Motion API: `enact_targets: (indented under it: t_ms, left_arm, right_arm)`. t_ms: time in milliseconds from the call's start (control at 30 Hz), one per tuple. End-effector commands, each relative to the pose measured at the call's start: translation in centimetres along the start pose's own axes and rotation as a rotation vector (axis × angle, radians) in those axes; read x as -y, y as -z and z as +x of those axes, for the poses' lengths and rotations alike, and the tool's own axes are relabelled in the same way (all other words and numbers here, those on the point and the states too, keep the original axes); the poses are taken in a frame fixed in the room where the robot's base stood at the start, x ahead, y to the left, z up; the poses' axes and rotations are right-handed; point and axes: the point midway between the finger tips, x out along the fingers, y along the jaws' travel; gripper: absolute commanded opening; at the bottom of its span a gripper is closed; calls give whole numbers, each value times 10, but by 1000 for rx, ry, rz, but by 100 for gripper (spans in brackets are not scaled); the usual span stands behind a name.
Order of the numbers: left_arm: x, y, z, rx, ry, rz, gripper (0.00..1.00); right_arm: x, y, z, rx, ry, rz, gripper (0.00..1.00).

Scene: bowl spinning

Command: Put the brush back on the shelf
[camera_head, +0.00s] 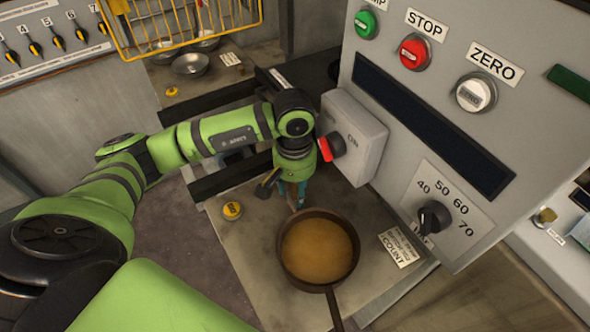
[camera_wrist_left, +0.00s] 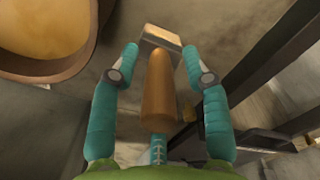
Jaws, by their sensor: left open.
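My left gripper (camera_head: 291,196) points down over the grey worktop, just behind the pan. In the left wrist view, its two teal fingers (camera_wrist_left: 160,58) are open, one on each side of a brush with an orange-brown handle (camera_wrist_left: 159,92). A pale, flat end piece of the brush shows near the fingertips. I see a gap between each finger and the handle. I cannot make out which surface is the shelf. My right gripper is out of view.
A brown pan (camera_head: 284,268) with golden contents stands close in front of the gripper. A grey control panel (camera_head: 395,45) with a switch box (camera_head: 366,150) rises at right. A yellow wire basket (camera_head: 180,22) and metal bowls (camera_head: 190,65) are at back left. A yellow button (camera_head: 232,210) sits left.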

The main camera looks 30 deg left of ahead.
Motion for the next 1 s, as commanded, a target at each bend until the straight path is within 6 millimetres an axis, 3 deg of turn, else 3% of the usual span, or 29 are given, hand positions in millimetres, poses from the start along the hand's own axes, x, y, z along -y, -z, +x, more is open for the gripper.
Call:
enact_targets:
  t_ms: [300, 500, 700, 1000]
  left_arm:
    - [0, 2, -66, -10, -3, 3, 47]
    - [0, 1, -100, -6, -1, 0, 47]
    - [0, 0, -112, -1, 0, 0, 47]
    - [0, 0, -113, -1, 0, 0, 47]
  right_arm:
    - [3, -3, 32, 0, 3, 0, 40]
    - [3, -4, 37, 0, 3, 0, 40]
    - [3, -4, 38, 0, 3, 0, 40]
    - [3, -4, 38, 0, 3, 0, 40]
